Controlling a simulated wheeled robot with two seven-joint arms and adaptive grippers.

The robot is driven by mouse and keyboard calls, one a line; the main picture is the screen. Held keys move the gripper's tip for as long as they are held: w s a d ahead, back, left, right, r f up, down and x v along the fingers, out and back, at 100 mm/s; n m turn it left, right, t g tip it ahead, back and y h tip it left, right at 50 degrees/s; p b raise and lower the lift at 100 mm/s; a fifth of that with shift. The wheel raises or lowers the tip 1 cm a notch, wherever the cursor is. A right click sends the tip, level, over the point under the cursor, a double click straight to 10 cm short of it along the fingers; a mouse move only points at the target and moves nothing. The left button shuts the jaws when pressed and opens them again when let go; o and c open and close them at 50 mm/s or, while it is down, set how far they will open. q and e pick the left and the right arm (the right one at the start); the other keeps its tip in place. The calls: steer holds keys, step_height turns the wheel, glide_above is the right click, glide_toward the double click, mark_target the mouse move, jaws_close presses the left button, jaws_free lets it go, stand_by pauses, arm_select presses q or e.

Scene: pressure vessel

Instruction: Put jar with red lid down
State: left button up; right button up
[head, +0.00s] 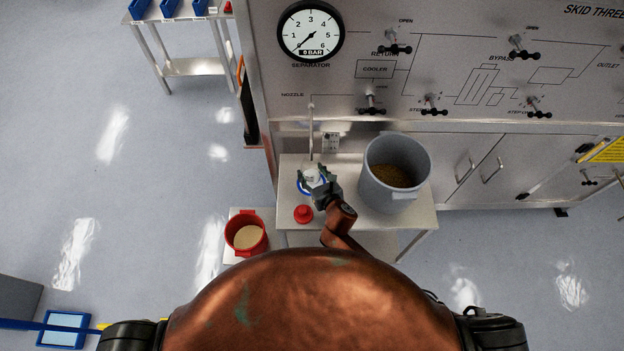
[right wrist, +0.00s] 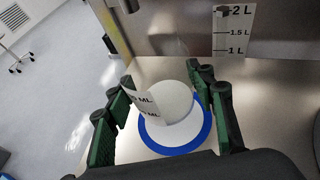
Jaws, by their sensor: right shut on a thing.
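My right gripper (head: 313,178) is shut around a pale jar (right wrist: 165,100) with a measuring label marked ML. In the right wrist view the green fingers are on both sides of the jar, at or just above a white disc with a blue ring (right wrist: 205,135); I cannot tell whether it touches. No red lid shows on this jar. A red knobbed lid (head: 303,214), or a jar topped by it, is on the small table (head: 427,212) in front of the gripper; what is under it is hidden. My left gripper is not in view.
A large grey bucket (head: 378,190) with brown grains stands on the table right of my gripper. A thin nozzle pipe (head: 311,130) comes down just behind it. A red bucket (head: 264,222) with pale contents is at the left. The panel wall (head: 450,75) rises behind.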

mark_target(312, 178)
steer(key=shift+f+b, duration=0.5)
steer(key=shift+f, duration=1.55)
steer(key=shift+f, duration=0.2)
steer(key=o, duration=1.3)
steer(key=shift+r, duration=0.1)
